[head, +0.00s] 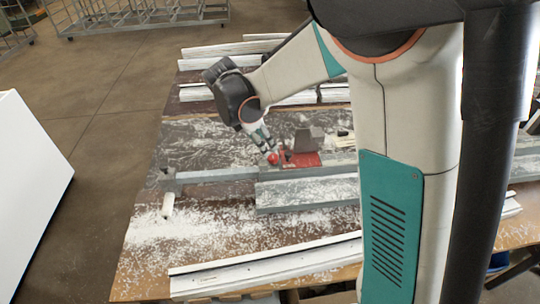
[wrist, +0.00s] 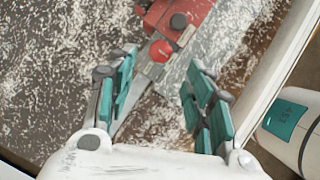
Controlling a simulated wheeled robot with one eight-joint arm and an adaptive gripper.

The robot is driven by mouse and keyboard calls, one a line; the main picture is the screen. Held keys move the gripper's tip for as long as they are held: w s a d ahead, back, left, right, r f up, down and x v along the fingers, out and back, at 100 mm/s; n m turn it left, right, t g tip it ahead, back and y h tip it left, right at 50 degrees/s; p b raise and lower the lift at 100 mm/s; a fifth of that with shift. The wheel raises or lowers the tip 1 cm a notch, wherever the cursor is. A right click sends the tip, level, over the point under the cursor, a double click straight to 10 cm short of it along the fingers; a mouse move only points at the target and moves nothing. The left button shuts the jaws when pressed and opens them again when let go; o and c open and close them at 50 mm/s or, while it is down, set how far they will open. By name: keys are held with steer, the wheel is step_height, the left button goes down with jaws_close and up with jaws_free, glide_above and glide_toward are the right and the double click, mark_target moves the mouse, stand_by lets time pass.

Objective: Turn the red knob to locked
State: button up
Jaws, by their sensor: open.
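The red knob (head: 273,158) is a small round knob at the left end of the red clamp (head: 304,160) on the workbench. In the wrist view the knob (wrist: 161,50) shows between and just beyond my fingertips, with the red clamp body (wrist: 194,12) past it. My gripper (head: 266,146) is over the knob in the head view, very close to it. In the wrist view my gripper (wrist: 162,66) is open, with teal finger pads on both sides and nothing between them. I cannot tell whether the fingers touch the knob. No lock marking is readable.
A grey metal rail (head: 215,174) runs left from the clamp. White profiles lie at the back and a long white profile (head: 265,266) lies along the front. White shavings cover much of the bench (head: 150,262). A white panel (head: 30,190) stands at the left.

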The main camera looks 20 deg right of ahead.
mark_target(272, 156)
steer(key=b+x, duration=0.1)
steer(key=x, duration=0.6)
steer(key=shift+d+f+b, duration=0.2)
steer(key=shift+f+b, duration=0.15)
steer(key=c, duration=1)
